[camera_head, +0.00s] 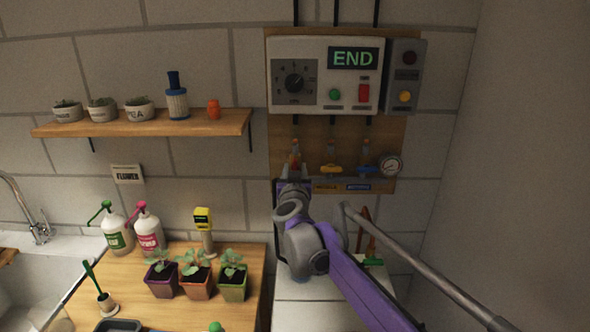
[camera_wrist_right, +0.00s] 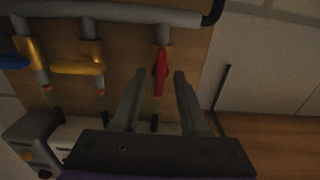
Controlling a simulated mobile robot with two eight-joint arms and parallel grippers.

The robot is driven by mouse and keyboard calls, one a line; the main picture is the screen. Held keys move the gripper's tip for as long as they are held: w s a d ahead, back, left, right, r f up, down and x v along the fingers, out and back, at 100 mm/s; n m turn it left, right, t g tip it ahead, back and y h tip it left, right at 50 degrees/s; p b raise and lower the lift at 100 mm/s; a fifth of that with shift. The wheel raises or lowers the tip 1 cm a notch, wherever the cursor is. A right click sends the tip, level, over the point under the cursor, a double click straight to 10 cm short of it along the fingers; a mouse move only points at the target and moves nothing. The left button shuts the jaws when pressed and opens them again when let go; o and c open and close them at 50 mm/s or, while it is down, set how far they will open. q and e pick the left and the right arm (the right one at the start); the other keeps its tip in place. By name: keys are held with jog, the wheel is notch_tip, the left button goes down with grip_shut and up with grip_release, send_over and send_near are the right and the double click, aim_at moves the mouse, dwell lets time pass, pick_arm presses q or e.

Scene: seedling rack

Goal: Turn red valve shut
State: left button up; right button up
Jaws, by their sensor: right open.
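The red valve (camera_head: 294,160) is the leftmost of three valves on the wooden wall board in the head view, partly hidden by my right gripper (camera_head: 292,177). In the right wrist view, turned upside down, its red handle (camera_wrist_right: 161,72) points lengthwise along its pipe. My right gripper (camera_wrist_right: 160,74) is open, with one fingertip on each side of the handle's free end; gaps show on both sides. The yellow valve (camera_head: 331,169) and the blue valve (camera_head: 365,169) stand to its right, with handles crosswise to their pipes. My left gripper is not in view.
A control box (camera_head: 325,75) showing END hangs above the valves. A wooden shelf (camera_head: 150,123) with pots is to the left. Potted seedlings (camera_head: 196,275) stand on the wooden bench (camera_head: 185,312) below.

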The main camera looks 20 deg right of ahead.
grip_shut()
jog(key=shift+m, duration=0.3)
dwell(0.3)
jog(key=m, duration=0.3)
jog(key=shift+d+m, duration=0.1)
jog(key=shift+m, duration=0.2)
jog(key=shift+s+d+f+m+p, duration=0.15)
jog(key=shift+m+p, duration=0.4)
jog(key=shift+m, duration=2.85)
jog(key=shift+w+d+f+m+p, duration=0.1)
jog(key=shift+m+p, duration=0.45)
jog(key=shift+m, duration=2.85)
